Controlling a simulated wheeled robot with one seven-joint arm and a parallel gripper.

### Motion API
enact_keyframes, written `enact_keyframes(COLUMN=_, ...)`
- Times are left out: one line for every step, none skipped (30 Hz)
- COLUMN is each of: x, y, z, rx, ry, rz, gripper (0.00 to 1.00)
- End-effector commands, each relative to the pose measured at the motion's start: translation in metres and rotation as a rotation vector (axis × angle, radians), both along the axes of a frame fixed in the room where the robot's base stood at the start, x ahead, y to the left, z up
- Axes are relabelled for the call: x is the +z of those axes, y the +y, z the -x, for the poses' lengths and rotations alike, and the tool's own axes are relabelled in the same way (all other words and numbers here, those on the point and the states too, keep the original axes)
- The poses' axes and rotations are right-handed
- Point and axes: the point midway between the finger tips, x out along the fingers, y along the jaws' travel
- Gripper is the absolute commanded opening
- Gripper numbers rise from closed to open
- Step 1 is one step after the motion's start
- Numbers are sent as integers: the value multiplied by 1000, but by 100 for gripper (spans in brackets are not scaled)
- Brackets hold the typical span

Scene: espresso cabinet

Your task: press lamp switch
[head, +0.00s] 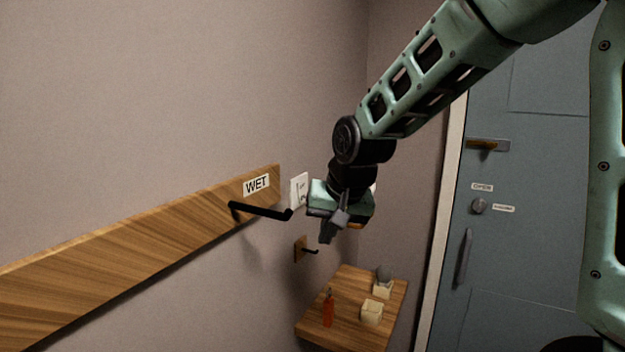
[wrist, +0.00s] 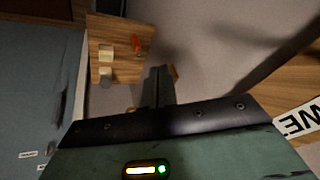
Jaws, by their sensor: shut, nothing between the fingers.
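The white switch plate (head: 299,191) is on the left wall, just right of the end of the wooden rail. A small lever or mark shows on its face. My gripper (head: 327,236) is just right of the plate and a little lower, pointing down, with its fingers shut and empty. It looks apart from the plate, though the depth between them is hard to tell. In the wrist view my shut fingers (wrist: 158,75) point toward the floor area, and the switch plate is not seen there.
A wooden rail (head: 130,250) labelled WET has a black peg (head: 262,210) sticking out near my gripper. A smaller wall hook (head: 302,249) is below. A grey-blue door (head: 530,200) is at right.

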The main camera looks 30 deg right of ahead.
Motion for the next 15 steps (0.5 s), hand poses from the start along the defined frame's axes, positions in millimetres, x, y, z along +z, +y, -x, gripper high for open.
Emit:
enact_keyframes(x=15, y=-8, z=-14, rx=-55, ry=-27, rz=-15, gripper=0)
enact_keyframes(x=22, y=-13, z=-21, rx=-90, ry=-41, rz=-24, gripper=0)
enact_keyframes(x=31, y=-20, z=-30, rx=-134, ry=-60, rz=-37, gripper=0)
enact_keyframes(x=37, y=-25, z=-37, rx=-166, ry=-74, rz=-46, gripper=0)
enact_keyframes(x=45, y=-31, z=-43, rx=-198, ry=-88, rz=-56, gripper=0)
enact_keyframes(x=54, y=-38, z=-51, rx=-240, ry=-107, rz=-68, gripper=0)
enact_keyframes(x=61, y=-42, z=-56, rx=-269, ry=-120, rz=-77, gripper=0)
enact_keyframes(x=67, y=-48, z=-61, rx=-296, ry=-133, rz=-85, gripper=0)
enact_keyframes(x=75, y=-54, z=-67, rx=-329, ry=-149, rz=-95, gripper=0)
enact_keyframes(x=80, y=-57, z=-70, rx=-349, ry=-158, rz=-101, gripper=0)
enact_keyframes(x=84, y=-61, z=-74, rx=-369, ry=-169, rz=-108, gripper=0)
enact_keyframes(x=89, y=-65, z=-77, rx=-388, ry=-178, rz=-113, gripper=0)
enact_keyframes(x=91, y=-67, z=-78, rx=-400, ry=-183, rz=-116, gripper=0)
enact_keyframes(x=93, y=-69, z=-80, rx=-409, ry=-187, rz=-119, gripper=0)
enact_keyframes(x=95, y=-70, z=-81, rx=-416, ry=-192, rz=-122, gripper=0)
